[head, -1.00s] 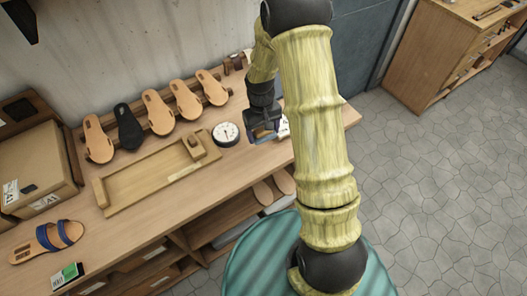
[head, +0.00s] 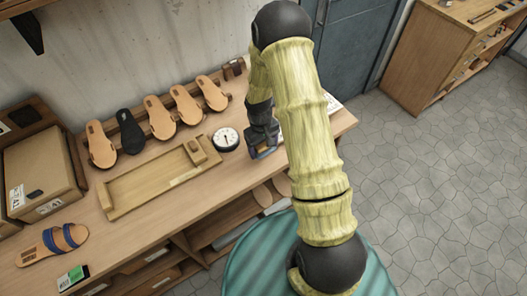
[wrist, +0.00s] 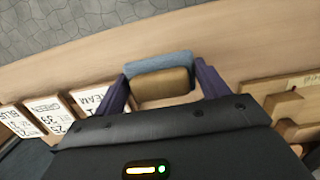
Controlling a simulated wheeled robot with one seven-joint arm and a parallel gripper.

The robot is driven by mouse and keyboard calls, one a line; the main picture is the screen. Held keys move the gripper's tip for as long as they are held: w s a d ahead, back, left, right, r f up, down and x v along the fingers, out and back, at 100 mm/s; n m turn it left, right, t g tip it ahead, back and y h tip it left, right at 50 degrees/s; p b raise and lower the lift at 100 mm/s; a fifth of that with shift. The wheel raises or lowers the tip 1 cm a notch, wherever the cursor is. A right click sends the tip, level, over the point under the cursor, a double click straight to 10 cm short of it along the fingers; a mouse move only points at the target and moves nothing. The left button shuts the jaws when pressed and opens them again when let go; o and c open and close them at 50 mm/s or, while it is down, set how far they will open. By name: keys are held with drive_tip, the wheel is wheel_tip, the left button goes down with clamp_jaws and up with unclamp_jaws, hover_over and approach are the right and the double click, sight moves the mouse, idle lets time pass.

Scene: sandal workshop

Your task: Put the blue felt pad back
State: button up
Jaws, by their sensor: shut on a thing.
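My gripper (wrist: 163,90) is shut on a small block-shaped pad, its fingers on either side. The pad has a blue strip (wrist: 158,63) along its far edge and a tan-brown face (wrist: 162,84) toward the camera. I take it for the blue felt pad. In the head view my gripper (head: 263,151) is over the right part of the workbench (head: 215,183), near its front edge and right of the round dial. The pad is hard to make out there. Whether it touches the bench I cannot tell.
Lettered cards (wrist: 48,113) lie left in the wrist view. In the head view, a round dial (head: 226,138) and a wooden tray (head: 150,187) lie left of my gripper. Several soles (head: 160,117) stand on a rack behind. A blue-strapped sandal (head: 52,244) lies far left.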

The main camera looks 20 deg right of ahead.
sight(264, 160)
drive_tip(key=shift+f+p, duration=0.85)
drive_tip(key=shift+f, duration=1.15)
drive_tip(key=shift+f+b, duration=0.4)
drive_tip(key=shift+f, duration=0.3)
drive_tip(key=o, duration=1.2)
drive_tip(key=shift+d, duration=0.1)
drive_tip(key=shift+c, duration=0.2)
